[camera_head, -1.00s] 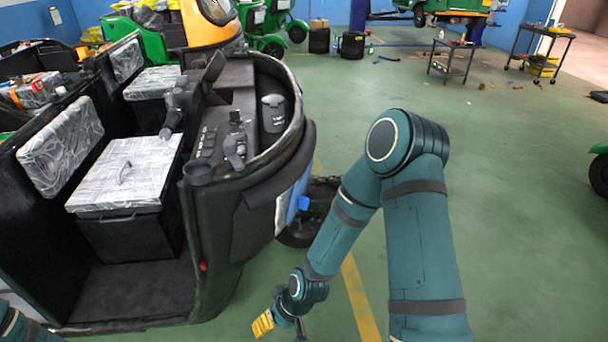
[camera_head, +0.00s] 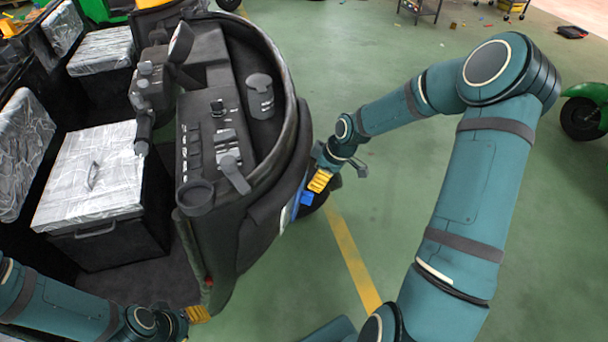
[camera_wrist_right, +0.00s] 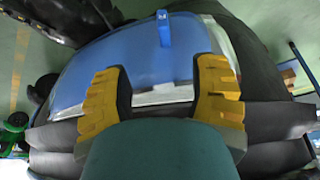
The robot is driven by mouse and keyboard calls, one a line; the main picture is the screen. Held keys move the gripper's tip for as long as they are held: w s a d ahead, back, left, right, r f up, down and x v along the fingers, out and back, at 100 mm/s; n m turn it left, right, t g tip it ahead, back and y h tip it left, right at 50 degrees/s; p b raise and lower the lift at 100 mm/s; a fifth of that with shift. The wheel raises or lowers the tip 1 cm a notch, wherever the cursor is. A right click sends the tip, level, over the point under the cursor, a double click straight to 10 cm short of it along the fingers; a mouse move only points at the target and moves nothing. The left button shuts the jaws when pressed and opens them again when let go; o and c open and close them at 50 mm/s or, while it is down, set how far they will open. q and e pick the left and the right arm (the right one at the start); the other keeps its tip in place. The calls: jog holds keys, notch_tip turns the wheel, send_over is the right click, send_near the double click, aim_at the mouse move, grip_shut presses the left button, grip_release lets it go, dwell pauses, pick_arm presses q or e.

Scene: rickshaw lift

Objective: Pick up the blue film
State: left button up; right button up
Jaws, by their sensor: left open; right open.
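The blue film (camera_wrist_right: 138,60) is a smooth sheet on the front of the dark rickshaw, with a narrow raised blue tab (camera_wrist_right: 165,28) at its far part in the right wrist view. In the head view only a small blue patch of the film (camera_head: 307,198) shows. My right gripper (camera_head: 320,180) is beside that patch; in the wrist view its yellow fingers (camera_wrist_right: 162,68) are apart over the film, with nothing between them but the film and a white strip behind. I cannot tell whether they touch it. My left gripper (camera_head: 198,313) is open and empty, low beside the rickshaw.
The rickshaw's black dashboard and rim (camera_head: 290,120) stand just left of my right gripper. A plastic-wrapped seat (camera_head: 95,180) is further left. The green floor (camera_head: 400,30) is open to the right, with a yellow line (camera_head: 350,255). Another vehicle's wheel (camera_head: 580,118) is at the right edge.

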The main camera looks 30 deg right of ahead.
aim_at(309, 193)
jog(key=x, duration=0.3)
jog(key=shift+f, duration=0.2)
jog(key=x, duration=0.1)
jog(key=b+x, duration=0.1)
jog(key=x, duration=0.3)
jog(key=shift+s+f+b, duration=0.25)
jog(key=shift+f+b, duration=0.05)
grip_shut()
